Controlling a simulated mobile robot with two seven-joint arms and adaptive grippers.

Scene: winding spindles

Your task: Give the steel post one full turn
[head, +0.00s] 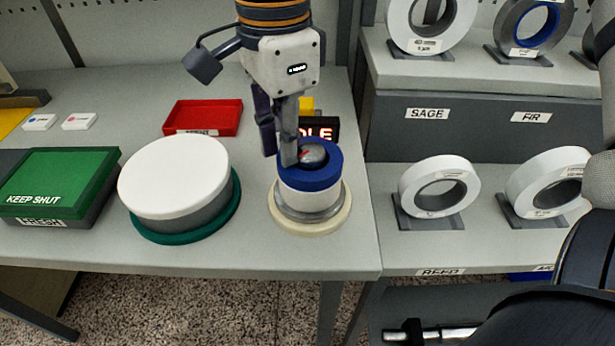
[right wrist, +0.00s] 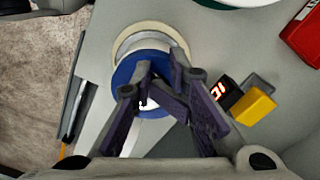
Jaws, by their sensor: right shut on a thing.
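The steel post (head: 313,154) shows as a rounded metal top with a red mark. It stands in the middle of a blue ring (head: 324,175) on a white drum, with a grey flange and cream base (head: 310,226) below. My right gripper (head: 288,152) comes down from above and is shut on the post; its fingers hide part of it. In the right wrist view the fingers (right wrist: 150,95) reach down inside the blue ring (right wrist: 126,70), and the post is mostly hidden. My left gripper is not in view.
A small red-lit display (head: 322,130) and a yellow block (head: 306,104) stand just behind the spindle. To the left are a white-topped drum (head: 174,172), a red tray (head: 203,118) and a green box (head: 60,180) marked KEEP SHUT. Shelves with upright rings (head: 438,187) stand right.

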